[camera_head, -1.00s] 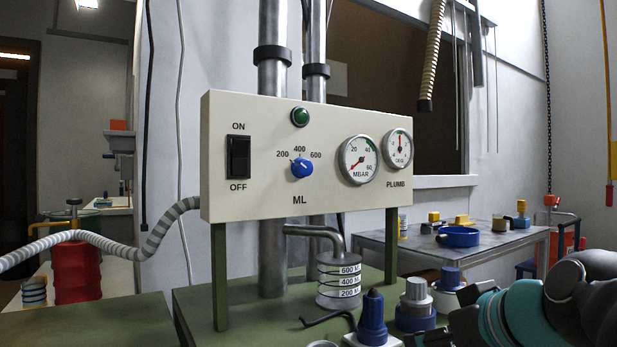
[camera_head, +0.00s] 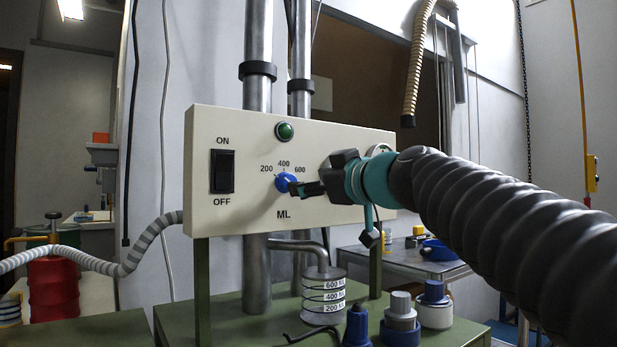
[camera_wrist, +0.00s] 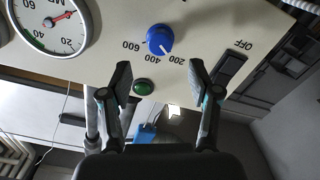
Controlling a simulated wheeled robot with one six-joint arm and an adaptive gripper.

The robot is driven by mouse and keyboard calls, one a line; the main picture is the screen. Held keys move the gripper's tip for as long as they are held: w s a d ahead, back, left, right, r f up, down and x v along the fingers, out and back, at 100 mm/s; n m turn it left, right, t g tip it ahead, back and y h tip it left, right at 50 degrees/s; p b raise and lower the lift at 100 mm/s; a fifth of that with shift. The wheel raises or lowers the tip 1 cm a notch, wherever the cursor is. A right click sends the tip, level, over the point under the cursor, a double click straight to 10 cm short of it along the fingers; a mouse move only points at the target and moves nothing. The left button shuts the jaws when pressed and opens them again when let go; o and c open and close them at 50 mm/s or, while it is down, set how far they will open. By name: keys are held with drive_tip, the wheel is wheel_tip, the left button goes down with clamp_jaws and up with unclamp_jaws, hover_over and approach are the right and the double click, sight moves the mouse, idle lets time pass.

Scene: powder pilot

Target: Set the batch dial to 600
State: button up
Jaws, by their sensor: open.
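The blue batch dial (camera_head: 285,181) is on the cream panel (camera_head: 240,213), under the marks 200, 400 and 600. In the wrist view the dial (camera_wrist: 159,36) shows upside down, its white pointer toward 200. My gripper (camera_head: 297,188) is in front of the panel, its fingertips close to the dial's right side in the head view. In the wrist view my gripper (camera_wrist: 159,78) has its two fingers spread wide and empty, with the dial beyond and between them. I cannot tell whether a finger touches the dial.
The black ON/OFF switch (camera_head: 222,171) is left of the dial, and the green lamp (camera_head: 284,131) is above it. A gauge (camera_wrist: 48,22) lies on the dial's other side. A ringed cylinder (camera_head: 324,296) and blue-and-white containers (camera_head: 434,304) stand on the green bench below.

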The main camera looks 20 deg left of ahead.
sight(287, 182)
drive_tip(key=p+x, duration=0.2)
drive_tip(key=x, duration=0.5)
drive_tip(key=shift+w+a, duration=0.15)
drive_tip(key=shift+a, duration=0.05)
drive_tip(key=c, duration=1.1)
drive_tip(key=shift+c, duration=0.3)
